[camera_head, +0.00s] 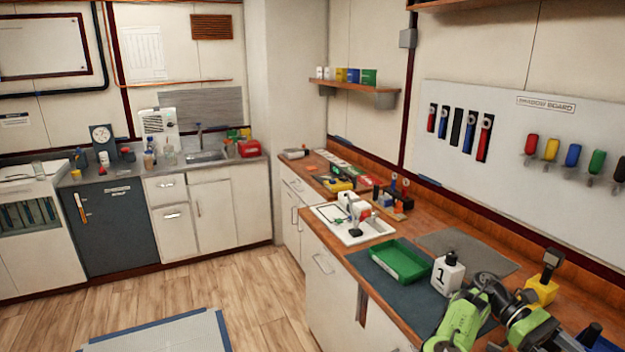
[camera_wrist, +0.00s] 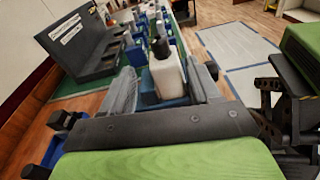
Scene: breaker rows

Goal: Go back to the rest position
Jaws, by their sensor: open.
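My gripper (camera_wrist: 162,80) shows in the wrist view with its two fingers apart. A white bottle with a dark cap (camera_wrist: 168,72) appears in the gap between the fingers. I cannot tell whether it stands between them or beyond them, and its lower part is hidden. In the head view my green and black arm is at the lower right, and I cannot make out the fingertips there. A white bottle marked 1 (camera_head: 447,274) stands upright on the counter just left of the arm.
The wooden counter (camera_head: 394,247) holds a green tray (camera_head: 403,262), a white tray (camera_head: 365,236) and a yellow block with a black lever (camera_head: 543,287) close to my arm. The shadow board (camera_head: 520,120) hangs behind. The wooden floor (camera_head: 270,290) at left is mostly clear.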

